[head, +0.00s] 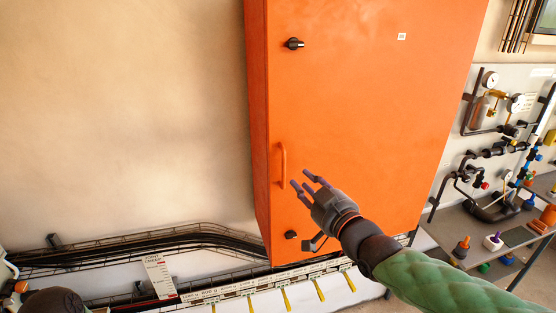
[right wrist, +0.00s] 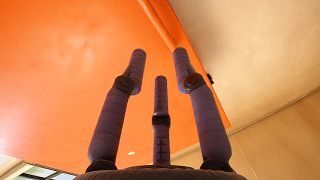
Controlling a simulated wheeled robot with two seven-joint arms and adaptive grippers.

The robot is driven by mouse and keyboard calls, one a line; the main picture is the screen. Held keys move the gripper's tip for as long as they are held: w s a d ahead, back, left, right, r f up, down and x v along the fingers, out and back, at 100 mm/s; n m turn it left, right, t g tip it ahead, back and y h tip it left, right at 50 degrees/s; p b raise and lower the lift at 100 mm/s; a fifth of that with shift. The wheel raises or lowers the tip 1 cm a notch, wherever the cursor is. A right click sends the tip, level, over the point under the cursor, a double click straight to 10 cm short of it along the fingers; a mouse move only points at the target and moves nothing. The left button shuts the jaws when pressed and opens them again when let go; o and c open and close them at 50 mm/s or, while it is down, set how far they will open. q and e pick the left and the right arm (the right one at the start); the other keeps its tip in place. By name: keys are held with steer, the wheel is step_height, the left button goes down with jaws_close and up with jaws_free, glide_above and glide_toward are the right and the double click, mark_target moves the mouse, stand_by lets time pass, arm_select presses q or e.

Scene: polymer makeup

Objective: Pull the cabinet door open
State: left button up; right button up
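The tall orange cabinet (head: 370,110) stands against the wall in the head view, with its door shut. Its vertical orange handle (head: 283,164) is near the door's left edge. A black knob (head: 293,44) sits above the handle and another black knob (head: 291,235) below it. My right gripper (head: 304,179) is just right of the handle, its purple fingers spread and empty. In the right wrist view the three fingers of my right gripper (right wrist: 160,66) are apart, with the orange cabinet surface (right wrist: 60,70) beyond them.
A cable tray (head: 130,255) runs along the wall at lower left, with a white label (head: 159,276) on it. A grey bench (head: 490,262) with pipes, gauges and small parts stands at right. The wall left of the cabinet is bare.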

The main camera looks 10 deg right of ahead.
mark_target(285, 165)
steer(key=p+x, duration=0.3)
steer(key=x, duration=0.7)
steer(key=shift+s, duration=0.1)
jaws_close()
